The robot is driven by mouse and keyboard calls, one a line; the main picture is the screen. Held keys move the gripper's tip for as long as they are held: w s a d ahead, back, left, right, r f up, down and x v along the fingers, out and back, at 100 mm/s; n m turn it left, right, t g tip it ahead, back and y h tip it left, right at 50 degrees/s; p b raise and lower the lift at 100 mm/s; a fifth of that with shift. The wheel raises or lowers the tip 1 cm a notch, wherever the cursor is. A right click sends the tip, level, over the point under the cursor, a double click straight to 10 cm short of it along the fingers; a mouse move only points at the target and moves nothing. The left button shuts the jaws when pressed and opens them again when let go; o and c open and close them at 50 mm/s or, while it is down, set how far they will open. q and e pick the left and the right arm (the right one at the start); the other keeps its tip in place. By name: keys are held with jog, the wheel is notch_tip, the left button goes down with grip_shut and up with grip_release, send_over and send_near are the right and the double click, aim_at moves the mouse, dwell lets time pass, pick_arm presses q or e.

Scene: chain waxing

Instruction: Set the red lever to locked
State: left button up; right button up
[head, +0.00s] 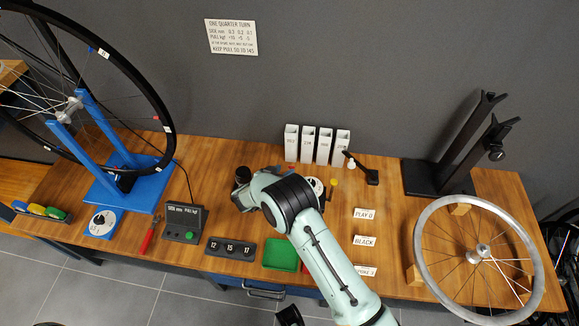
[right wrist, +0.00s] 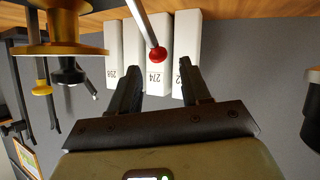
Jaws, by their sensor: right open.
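In the right wrist view, a pale rod ends in a red ball knob (right wrist: 157,54), which I take for the red lever. The rod comes down from the top of the picture and its knob sits between my right gripper's fingertips (right wrist: 160,66). The fingers are apart, one on each side of the knob, with no clear contact. In the head view my right arm reaches over the middle of the bench and hides most of the lever and my right fingers. Any locked mark is not readable. My left gripper does not show clearly.
White labelled boxes (head: 308,143) stand at the back of the bench, behind the knob. A brass disc (right wrist: 62,50) is left of my fingers in the wrist view. A blue wheel stand (head: 125,190) stands at left, a loose wheel (head: 421,255) at right, and a green tray (head: 281,254) in front.

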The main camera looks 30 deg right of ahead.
jog(key=v, duration=0.7)
jog(key=shift+p, duration=0.3)
